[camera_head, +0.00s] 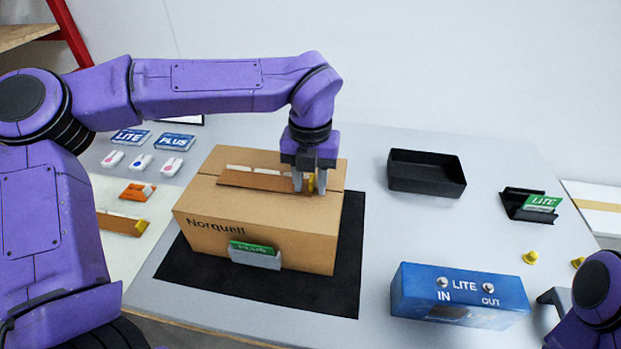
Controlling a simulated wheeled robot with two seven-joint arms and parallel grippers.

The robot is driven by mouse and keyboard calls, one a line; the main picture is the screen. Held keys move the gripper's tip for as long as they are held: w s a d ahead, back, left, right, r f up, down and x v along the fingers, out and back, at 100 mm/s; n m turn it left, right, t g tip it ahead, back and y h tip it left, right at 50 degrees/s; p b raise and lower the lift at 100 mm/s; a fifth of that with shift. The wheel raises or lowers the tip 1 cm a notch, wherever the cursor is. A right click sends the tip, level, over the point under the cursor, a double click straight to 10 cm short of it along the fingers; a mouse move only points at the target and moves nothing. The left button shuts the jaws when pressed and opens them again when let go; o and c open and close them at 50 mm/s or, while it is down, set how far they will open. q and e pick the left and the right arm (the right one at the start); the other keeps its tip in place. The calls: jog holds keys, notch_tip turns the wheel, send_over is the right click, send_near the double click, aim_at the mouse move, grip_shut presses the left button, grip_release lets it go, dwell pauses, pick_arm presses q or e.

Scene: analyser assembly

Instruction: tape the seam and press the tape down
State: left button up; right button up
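A brown cardboard box (225,207) marked "Norquell" stands on a black mat (340,290). A brown strip (250,181) with a yellow end (311,183) lies along the seam on its top, and white pieces show along the strip's far edge. My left gripper (310,183) points down at the strip's right end, its fingers close on both sides of the yellow end. Whether the strip is flat against the lid all along is hard to tell. A second brown strip (117,223) with a yellow end lies on the pale sheet at left.
A green PLUS card (251,247) sits in a grey holder against the box front. A blue LITE unit (460,295), an open black tray (426,173) and a black holder with a green LITE card (543,202) stand at right. An orange item (138,191) lies at left.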

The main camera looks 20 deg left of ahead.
pick_arm(q)
jog(key=shift+r+p, duration=3.1)
jog(key=shift+r, duration=0.5)
jog(key=shift+f, duration=0.1)
